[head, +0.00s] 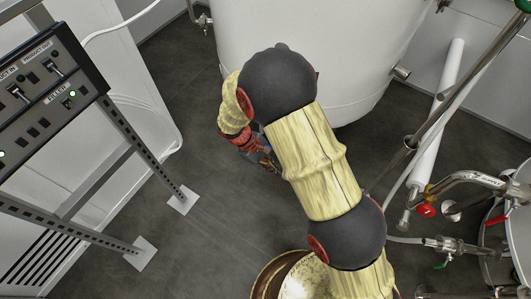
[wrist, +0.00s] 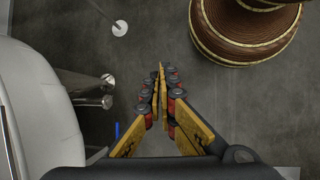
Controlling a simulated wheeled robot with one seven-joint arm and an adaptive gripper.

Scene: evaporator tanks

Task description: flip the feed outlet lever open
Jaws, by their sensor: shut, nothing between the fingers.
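No lever in view carries a readable feed outlet label, so I cannot tell which one it is. In the wrist view a small blue strip (wrist: 117,130), possibly a lever handle, shows beside the white tank (wrist: 45,105), below two metal pipe stubs (wrist: 95,92). My gripper (wrist: 160,72) is shut and empty, its fingertips together over the dark floor, to the right of the stubs and strip, apart from them. In the head view my gripper (head: 265,160) is mostly hidden behind my arm, in front of the large white tank (head: 340,60).
A switch panel (head: 45,80) on a metal rack stands at left. Valves with a red handle (head: 425,210) and a green handle (head: 440,265) sit on pipework at right. Grey floor (head: 190,120) is clear between rack and tank. A pole foot (wrist: 119,28) stands on the floor.

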